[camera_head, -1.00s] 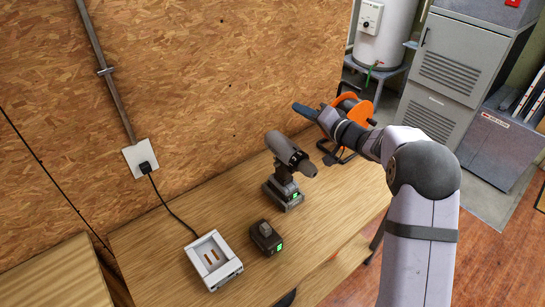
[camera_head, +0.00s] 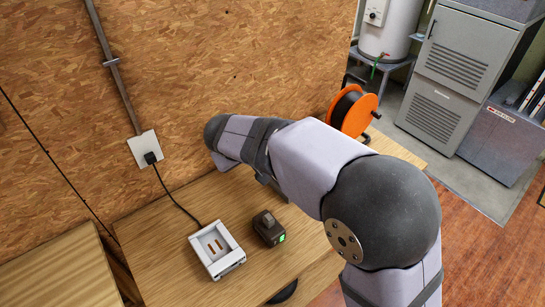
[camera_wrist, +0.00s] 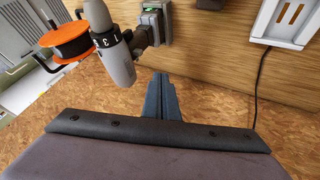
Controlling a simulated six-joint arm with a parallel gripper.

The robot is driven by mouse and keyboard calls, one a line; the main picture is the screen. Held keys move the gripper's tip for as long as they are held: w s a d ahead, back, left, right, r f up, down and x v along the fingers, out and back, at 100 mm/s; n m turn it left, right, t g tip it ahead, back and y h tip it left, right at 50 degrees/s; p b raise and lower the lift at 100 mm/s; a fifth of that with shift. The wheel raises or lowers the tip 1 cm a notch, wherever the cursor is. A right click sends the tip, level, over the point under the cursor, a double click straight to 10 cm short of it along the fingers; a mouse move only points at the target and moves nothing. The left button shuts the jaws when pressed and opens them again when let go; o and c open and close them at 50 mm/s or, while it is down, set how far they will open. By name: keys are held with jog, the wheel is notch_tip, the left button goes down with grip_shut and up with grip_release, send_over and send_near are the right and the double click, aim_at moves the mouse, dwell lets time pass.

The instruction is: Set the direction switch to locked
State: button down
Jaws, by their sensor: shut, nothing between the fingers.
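The grey cordless drill (camera_wrist: 118,62) stands upright on the bench in the wrist view, with its dark numbered collar (camera_wrist: 108,38) facing upper left. Its handle (camera_wrist: 143,38) leads to a battery base (camera_wrist: 154,22) with a green light. I cannot make out the direction switch. My gripper (camera_wrist: 160,78) is shut and empty, its tips close to the handle and rear of the body in the picture. Whether they touch the drill is unclear. In the head view my arm hides the gripper and nearly all of the drill.
A spare battery (camera_head: 268,228) and a white charger (camera_head: 217,249) lie on the bench (camera_head: 180,220) in front. The charger's cord runs to a wall outlet (camera_head: 145,148). An orange cable reel (camera_head: 353,110) stands at the back right. The chipboard wall (camera_head: 200,70) closes off the back.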

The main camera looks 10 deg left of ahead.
jog(key=w+d+f+p, duration=0.4)
jog(key=w+f+p, duration=0.1)
jog(key=w+f, duration=0.2)
jog(key=shift+w+f+p, duration=0.3)
jog(key=shift+f, duration=0.2)
dwell(0.5)
jog(key=shift+w+d+b, duration=0.45)
jog(key=shift+w+b, duration=0.05)
jog(key=shift+b, duration=0.2)
jog(key=shift+s+a, duration=0.1)
